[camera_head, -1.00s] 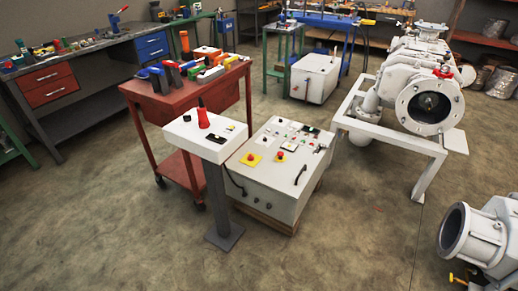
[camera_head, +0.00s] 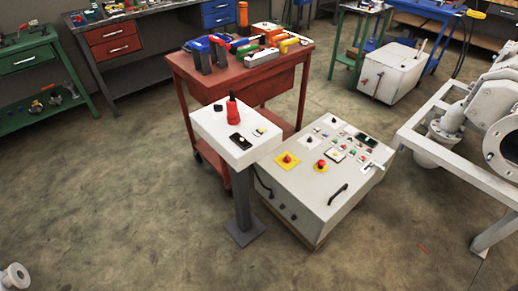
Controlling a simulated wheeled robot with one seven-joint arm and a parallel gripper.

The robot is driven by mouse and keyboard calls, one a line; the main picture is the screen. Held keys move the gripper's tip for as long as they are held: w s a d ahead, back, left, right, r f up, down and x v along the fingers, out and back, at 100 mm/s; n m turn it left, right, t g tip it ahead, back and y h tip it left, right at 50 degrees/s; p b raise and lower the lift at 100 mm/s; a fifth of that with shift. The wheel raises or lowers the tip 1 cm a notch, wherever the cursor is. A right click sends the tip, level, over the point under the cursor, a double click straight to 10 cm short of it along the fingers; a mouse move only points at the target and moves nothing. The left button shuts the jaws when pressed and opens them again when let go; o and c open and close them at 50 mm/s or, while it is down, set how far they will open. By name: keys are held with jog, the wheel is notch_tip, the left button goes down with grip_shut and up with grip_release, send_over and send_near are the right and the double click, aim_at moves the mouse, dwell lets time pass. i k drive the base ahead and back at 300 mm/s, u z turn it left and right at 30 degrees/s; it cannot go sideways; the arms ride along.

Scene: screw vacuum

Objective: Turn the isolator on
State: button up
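No part is clearly labelled as the isolator, and I cannot tell which control it is. A white control box on a grey post (camera_head: 243,205) stands near the middle, with a red conical part with a black top (camera_head: 233,108), a black switch plate (camera_head: 240,142) and small knobs. Beside it on the right, a low grey-white cabinet (camera_head: 318,195) carries two red buttons on yellow plates (camera_head: 287,160), several small knobs and indicators, a lever-like handle at its right edge (camera_head: 372,167) and a black handle on its front (camera_head: 338,194). My gripper is not in view.
A red trolley (camera_head: 262,87) with tools stands behind the post. A white-framed pump (camera_head: 497,140) stands at the right. A round flanged piece (camera_head: 14,277) shows at the lower left corner. The concrete floor (camera_head: 130,200) is clear at left and in front.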

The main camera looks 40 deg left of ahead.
aim_at(287, 160)
jog(key=u, duration=0.7)
jog(key=i, duration=1.05)
jog(key=u, duration=0.65)
